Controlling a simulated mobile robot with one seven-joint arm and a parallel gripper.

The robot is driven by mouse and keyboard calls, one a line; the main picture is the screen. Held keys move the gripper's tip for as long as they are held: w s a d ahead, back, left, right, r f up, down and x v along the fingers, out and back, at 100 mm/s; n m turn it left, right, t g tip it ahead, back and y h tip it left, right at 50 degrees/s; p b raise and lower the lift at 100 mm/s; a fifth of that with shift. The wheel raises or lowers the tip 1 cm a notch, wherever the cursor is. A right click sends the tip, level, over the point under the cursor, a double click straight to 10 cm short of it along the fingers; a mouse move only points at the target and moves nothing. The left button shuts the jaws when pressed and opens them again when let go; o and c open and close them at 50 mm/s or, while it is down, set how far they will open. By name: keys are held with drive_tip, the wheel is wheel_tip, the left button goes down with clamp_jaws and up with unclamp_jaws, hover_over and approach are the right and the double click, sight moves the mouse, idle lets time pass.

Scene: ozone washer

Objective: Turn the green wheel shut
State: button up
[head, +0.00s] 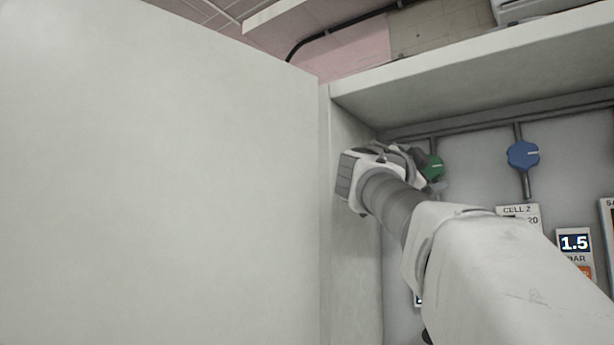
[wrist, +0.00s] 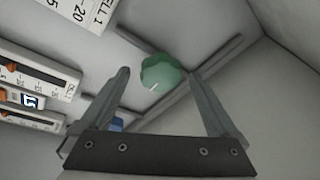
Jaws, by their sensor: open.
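The green wheel (head: 433,167) is a lobed knob on a pipe at the back of the cabinet. In the head view my gripper (head: 424,160) is beside it and hides part of it. In the wrist view the green wheel (wrist: 160,72) shows whole, with a short white mark near its lower edge. My gripper (wrist: 163,82) is open, with one finger on each side of the wheel in the picture. No contact is visible, and I cannot tell the exact depth left between fingertips and wheel.
A blue wheel (head: 523,155) sits on a pipe to the right. A gauge reading 1.5 (head: 574,243) and a CELL 2 label (head: 518,213) are below it. A large pale panel (head: 160,180) fills the left, and the cabinet's side wall (head: 352,260) is close to my gripper.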

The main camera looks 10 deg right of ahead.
drive_tip(key=shift+p+x, duration=0.45)
drive_tip(key=shift+x, duration=0.9)
drive_tip(key=c, duration=1.4)
drive_tip(key=shift+o, duration=0.2)
